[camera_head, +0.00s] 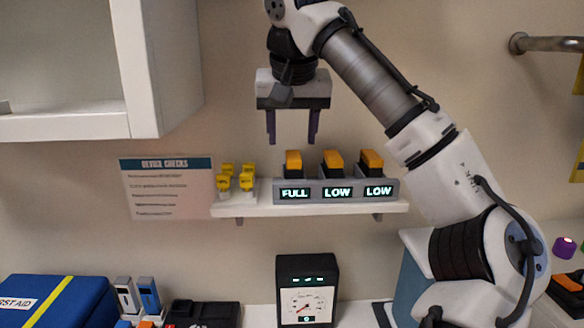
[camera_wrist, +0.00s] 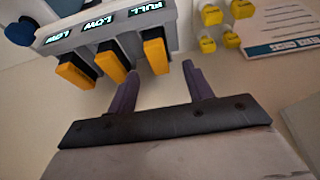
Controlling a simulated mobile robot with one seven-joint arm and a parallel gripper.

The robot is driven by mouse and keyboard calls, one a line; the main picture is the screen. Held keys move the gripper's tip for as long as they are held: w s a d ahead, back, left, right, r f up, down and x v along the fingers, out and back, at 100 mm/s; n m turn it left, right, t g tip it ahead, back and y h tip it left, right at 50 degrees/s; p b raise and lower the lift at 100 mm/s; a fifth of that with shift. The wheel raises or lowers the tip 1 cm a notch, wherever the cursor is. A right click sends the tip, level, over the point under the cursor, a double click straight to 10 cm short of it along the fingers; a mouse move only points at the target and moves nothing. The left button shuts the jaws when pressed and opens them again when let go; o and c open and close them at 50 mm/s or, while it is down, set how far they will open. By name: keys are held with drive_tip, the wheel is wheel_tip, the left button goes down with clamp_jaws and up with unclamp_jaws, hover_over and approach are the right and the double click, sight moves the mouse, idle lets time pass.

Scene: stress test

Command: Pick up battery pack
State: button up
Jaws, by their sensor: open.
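Three battery packs with orange tops and dark bodies stand in a grey charger (camera_head: 335,190) on a white wall shelf. The left pack (camera_head: 293,163) is above a display reading FULL. The middle pack (camera_head: 332,163) and right pack (camera_head: 371,162) are above displays reading LOW. My gripper (camera_head: 292,140) is open and empty, fingers pointing down, above and near the left pack. In the wrist view my gripper's fingers (camera_wrist: 161,82) are apart with nothing between them. The FULL pack (camera_wrist: 156,54) shows beyond and between them, slightly left of centre, with no clear contact.
Several yellow items (camera_head: 225,182) stand on the shelf (camera_head: 310,210) left of the charger. A white cabinet (camera_head: 158,70) hangs at upper left. Below are a gauge box (camera_head: 307,290) and a blue first aid case (camera_head: 55,300). A sign (camera_head: 168,188) is on the wall.

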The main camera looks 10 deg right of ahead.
sight(294, 156)
drive_tip(key=shift+d+p+x, duration=0.2)
drive_tip(key=shift+p+x, duration=0.7)
drive_tip(key=shift+x, duration=1.85)
drive_tip(key=shift+c, duration=0.3)
clamp_jaws()
